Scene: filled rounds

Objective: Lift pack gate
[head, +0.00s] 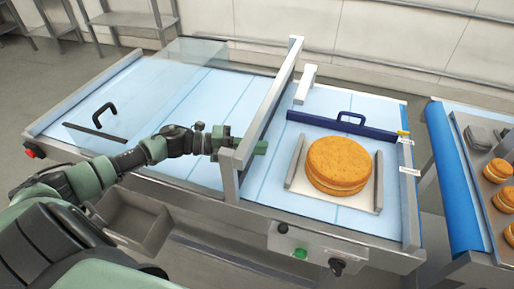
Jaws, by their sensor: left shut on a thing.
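A grey upright frame (268,105) crosses the light-blue conveyor table from front to back, with a post at its near end. My left gripper (258,147) is at this near post, with green parts showing on both sides of it. It is shut on the frame there; the exact contact is partly hidden. A dark blue bar with a loop handle (340,124) lies across the table to the right, apart from my gripper. I cannot tell from its look which of these is called the pack gate. My right gripper is not in view.
A round orange-brown cake (339,164) sits on a pale board (330,200) between two grey rails. A clear panel with a black handle (104,114) lies on the left. A tray of filled rounds (475,165) stands at the right. Control knobs (300,253) are on the front.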

